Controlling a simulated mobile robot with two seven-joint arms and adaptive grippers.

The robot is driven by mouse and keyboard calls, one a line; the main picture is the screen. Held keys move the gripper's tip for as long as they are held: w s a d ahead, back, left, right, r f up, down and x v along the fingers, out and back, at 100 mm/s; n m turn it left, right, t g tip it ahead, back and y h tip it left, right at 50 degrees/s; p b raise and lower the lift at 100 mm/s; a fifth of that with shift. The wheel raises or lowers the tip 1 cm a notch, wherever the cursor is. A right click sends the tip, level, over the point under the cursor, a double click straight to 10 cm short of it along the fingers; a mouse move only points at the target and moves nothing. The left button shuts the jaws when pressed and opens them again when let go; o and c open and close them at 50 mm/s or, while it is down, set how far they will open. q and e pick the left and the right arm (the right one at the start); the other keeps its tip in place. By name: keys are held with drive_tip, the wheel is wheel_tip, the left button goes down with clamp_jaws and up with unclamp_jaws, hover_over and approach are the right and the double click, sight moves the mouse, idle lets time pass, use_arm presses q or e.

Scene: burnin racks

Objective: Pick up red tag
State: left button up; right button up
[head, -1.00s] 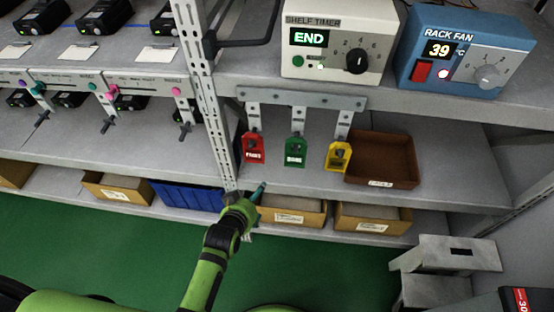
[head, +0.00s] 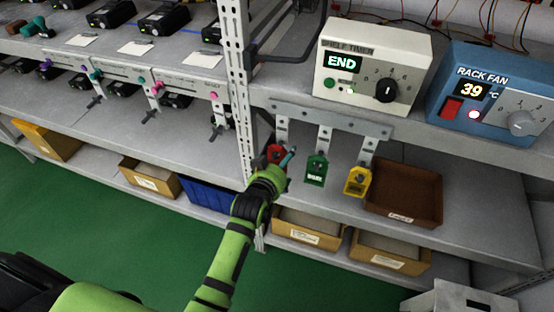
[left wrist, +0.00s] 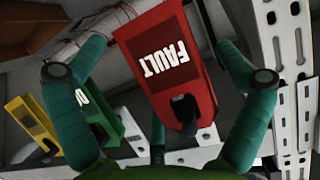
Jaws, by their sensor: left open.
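The red tag (head: 275,152) hangs from the leftmost hook of the rail on the rack, partly hidden by my left gripper in the head view. In the left wrist view the red tag (left wrist: 172,62), marked FAULT, appears upside down between the two teal fingers. My left gripper (head: 286,162) is open around it. It also shows in the left wrist view (left wrist: 160,58), with a gap visible on each side of the tag. My right gripper is in neither view now.
A green tag (head: 316,170) and a yellow tag (head: 358,181) hang to the right on the same rail (head: 330,121). A brown tray (head: 402,210) lies right of them. A perforated upright post (head: 238,100) stands close left of my gripper.

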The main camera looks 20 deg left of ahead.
use_arm(q)
drive_tip(key=shift+w+f, duration=0.15)
drive_tip(key=shift+w, duration=0.05)
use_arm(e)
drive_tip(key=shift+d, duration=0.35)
use_arm(q)
drive_tip(key=c, duration=1.1)
drive_tip(key=shift+o, duration=0.2)
drive_tip(key=shift+r, duration=0.5)
drive_tip(key=shift+s+r+b, duration=0.15)
drive_tip(key=shift+r+b, duration=0.1)
drive_tip(key=shift+b, duration=0.05)
drive_tip(key=s+r+b, duration=0.1)
drive_tip(key=s, duration=1.6)
drive_tip(key=shift+s+a, duration=0.3)
drive_tip(key=shift+s, duration=0.05)
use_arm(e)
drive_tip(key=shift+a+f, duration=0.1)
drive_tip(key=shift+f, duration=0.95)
